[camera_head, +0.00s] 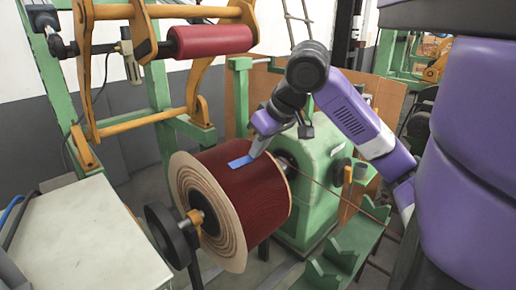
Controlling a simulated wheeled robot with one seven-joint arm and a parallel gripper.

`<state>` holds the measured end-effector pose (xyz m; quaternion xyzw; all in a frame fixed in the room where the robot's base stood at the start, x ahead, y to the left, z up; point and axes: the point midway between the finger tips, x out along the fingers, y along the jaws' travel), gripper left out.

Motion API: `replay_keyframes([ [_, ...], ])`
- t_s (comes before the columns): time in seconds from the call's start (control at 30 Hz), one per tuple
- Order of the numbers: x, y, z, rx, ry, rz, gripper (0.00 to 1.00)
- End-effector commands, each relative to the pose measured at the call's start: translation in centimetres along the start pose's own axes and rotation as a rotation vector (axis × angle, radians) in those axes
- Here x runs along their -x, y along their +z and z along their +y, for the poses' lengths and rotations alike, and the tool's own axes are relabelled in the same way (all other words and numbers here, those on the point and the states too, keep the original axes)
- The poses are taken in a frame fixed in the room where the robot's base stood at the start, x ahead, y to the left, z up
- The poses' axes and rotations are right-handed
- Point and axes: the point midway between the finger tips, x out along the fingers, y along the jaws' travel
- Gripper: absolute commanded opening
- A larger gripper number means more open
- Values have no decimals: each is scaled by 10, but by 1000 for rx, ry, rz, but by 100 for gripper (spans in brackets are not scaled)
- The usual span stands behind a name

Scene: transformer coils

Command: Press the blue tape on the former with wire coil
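The former with wire coil (245,200) is a large dark red drum with a pale, ringed end disc (207,210). It lies on its side on a horizontal shaft. A short strip of blue tape (240,162) lies on top of the drum, running toward its right end. My gripper (258,148) comes down from the upper right, with its tip at the right end of the tape. It looks in contact with the tape or very close to it; I cannot tell which. The fingers are too small to show whether they are open.
A green machine housing (315,180) stands right behind the drum. An orange frame with a red roller (212,40) hangs at upper left. A pale cabinet (80,235) stands at left. Green notched brackets (345,250) are at lower right. A thin wire runs rightward from the drum.

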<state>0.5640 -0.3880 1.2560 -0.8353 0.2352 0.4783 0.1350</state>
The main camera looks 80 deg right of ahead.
Motion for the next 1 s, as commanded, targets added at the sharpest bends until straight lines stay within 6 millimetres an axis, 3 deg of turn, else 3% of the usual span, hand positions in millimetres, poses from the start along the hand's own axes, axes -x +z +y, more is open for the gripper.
replay_keyframes([
  [0.3, 0, 0, 0, 0, 0, -1, 1],
  [0.43, 0, 0, 0, 0, 0, -1, 25],
  [0.67, 0, 0, 0, 0, 0, -1, 27],
  [0.8, 0, 0, 0, 0, 0, -1, 54],
  [1.0, 0, 0, 0, 0, 0, -1, 54],
])
